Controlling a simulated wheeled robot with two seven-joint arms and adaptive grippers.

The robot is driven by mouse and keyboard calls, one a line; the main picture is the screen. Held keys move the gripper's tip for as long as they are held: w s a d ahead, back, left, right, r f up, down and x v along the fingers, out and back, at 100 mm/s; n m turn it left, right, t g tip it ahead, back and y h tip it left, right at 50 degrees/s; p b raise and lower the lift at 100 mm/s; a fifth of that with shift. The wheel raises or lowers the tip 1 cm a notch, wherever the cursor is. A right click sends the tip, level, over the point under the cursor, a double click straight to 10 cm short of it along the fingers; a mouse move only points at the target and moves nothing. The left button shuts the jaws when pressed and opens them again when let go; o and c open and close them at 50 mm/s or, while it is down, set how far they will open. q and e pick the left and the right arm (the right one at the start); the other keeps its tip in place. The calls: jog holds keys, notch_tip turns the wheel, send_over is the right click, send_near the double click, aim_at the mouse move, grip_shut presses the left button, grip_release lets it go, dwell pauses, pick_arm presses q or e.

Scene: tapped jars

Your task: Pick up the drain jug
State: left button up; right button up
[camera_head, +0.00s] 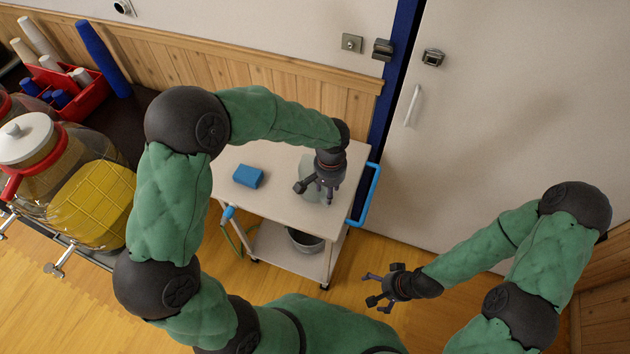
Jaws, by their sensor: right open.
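A pale, see-through vessel that looks like the drain jug (308,168) stands on the cart top, partly hidden by my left gripper. My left gripper (318,194) points down over it, with its fingers at or just above the jug. I cannot tell whether they touch it or how far they are parted. My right gripper (369,291) is open and empty, low over the floor to the right of the cart.
The white cart (270,207) has a blue handle (368,196) at right, a blue sponge (248,176) on top and a grey bucket (305,240) below. Large tapped jars (92,205) and a red caddy (88,97) stand at left. A white door (480,120) stands behind.

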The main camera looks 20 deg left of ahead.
aim_at(327, 206)
pick_arm(q)
notch_tip(327, 206, down, 6)
jog(key=shift+r+b, duration=0.1)
jog(key=shift+b, duration=0.55)
grip_shut()
